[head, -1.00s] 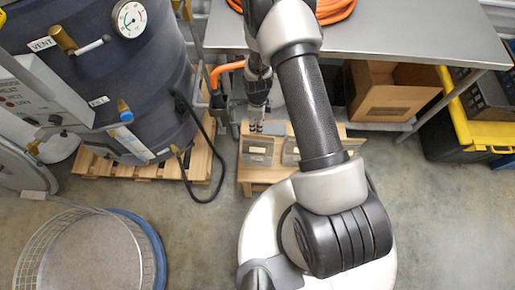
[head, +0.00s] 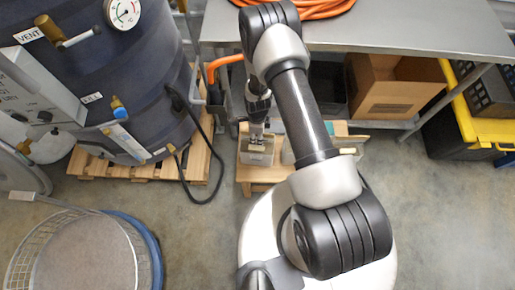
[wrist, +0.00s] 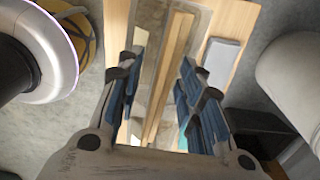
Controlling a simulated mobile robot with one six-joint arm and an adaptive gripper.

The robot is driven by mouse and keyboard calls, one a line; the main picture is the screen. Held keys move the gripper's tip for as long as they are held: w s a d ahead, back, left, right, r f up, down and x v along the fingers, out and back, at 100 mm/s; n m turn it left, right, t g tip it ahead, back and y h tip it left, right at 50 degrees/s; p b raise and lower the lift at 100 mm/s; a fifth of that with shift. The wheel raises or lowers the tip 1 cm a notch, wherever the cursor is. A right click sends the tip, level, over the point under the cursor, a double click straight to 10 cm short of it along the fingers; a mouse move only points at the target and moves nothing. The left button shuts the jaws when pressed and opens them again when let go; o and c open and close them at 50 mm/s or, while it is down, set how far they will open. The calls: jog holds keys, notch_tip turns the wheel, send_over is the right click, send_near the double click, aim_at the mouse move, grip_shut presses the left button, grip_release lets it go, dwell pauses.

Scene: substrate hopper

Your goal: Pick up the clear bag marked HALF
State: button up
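A clear bag with a pale label (head: 257,150) stands at the left of a low wooden stand (head: 248,174) in the head view. Its print is too small to read. A second bag (head: 288,152) stands to its right, partly hidden by my arm. My gripper (head: 257,135) points down at the top of the left bag. In the wrist view my gripper (wrist: 160,88) is open, its blue-padded fingers apart. A see-through, grey-edged shape (wrist: 150,38), apparently a bag, shows between and beyond the fingers; contact cannot be told.
A dark tank (head: 100,75) on a pallet (head: 195,165) stands to the left. A steel table (head: 400,30) is behind, with a cardboard box (head: 390,85) under it. A wire basket (head: 85,255) is at front left.

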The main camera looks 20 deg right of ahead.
jog(key=shift+r, duration=0.1)
jog(key=shift+c, duration=0.2)
grip_shut()
dwell(0.9)
